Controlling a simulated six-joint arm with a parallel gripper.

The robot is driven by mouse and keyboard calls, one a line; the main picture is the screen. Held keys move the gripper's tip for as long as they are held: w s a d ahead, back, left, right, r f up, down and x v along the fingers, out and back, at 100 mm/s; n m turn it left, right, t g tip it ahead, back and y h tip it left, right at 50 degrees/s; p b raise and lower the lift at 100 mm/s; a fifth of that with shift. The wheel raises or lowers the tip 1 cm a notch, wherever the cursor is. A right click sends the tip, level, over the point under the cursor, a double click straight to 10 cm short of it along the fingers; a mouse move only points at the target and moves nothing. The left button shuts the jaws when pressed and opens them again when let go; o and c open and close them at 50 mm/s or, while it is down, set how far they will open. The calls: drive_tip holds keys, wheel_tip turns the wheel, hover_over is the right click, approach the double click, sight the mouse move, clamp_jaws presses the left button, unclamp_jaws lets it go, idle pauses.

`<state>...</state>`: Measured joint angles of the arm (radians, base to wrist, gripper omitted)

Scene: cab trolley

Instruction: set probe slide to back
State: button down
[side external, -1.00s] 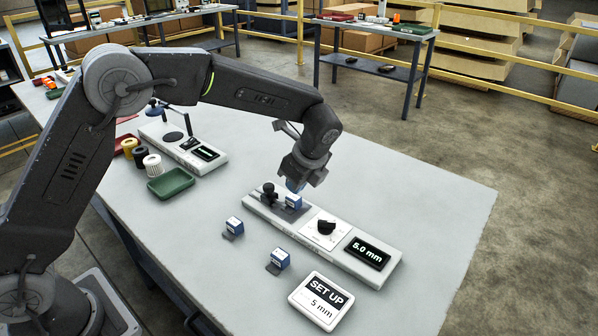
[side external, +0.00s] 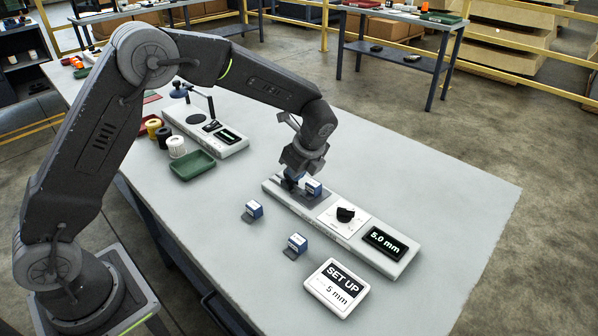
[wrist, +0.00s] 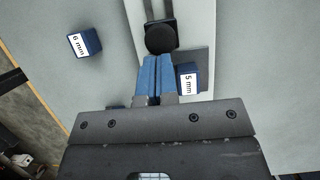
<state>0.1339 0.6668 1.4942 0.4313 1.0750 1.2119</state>
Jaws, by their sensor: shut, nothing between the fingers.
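The probe slide's round black knob (wrist: 161,38) stands in a dark slot at the top of the wrist view. My gripper's blue fingers (wrist: 157,72) are shut together with nothing between them, just below the knob in that view. Whether they touch it I cannot tell. In the side view my gripper (side external: 291,181) is low over the left end of the long white device (side external: 360,262) and hides most of the knob. A blue 5 mm block (wrist: 188,80) sits on the grey plate right beside the fingers; it also shows in the side view (side external: 313,188).
The device carries a black dial (side external: 345,214) and a display (side external: 385,243) reading 5.0 mm. Two more blue blocks (side external: 253,209) (side external: 297,243) and a SET UP 5 mm sign (side external: 337,287) lie in front. A green tray (side external: 193,165) and second device (side external: 205,127) stand behind.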

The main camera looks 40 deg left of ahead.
drive_tip(key=a, duration=0.4)
drive_tip(key=shift+a, duration=0.25)
drive_tip(key=d, duration=0.2)
drive_tip(key=d+r, duration=0.1)
drive_tip(key=d, duration=0.1)
drive_tip(key=shift+d, duration=0.3)
drive_tip(key=v, duration=0.9)
drive_tip(key=shift+a, duration=0.1)
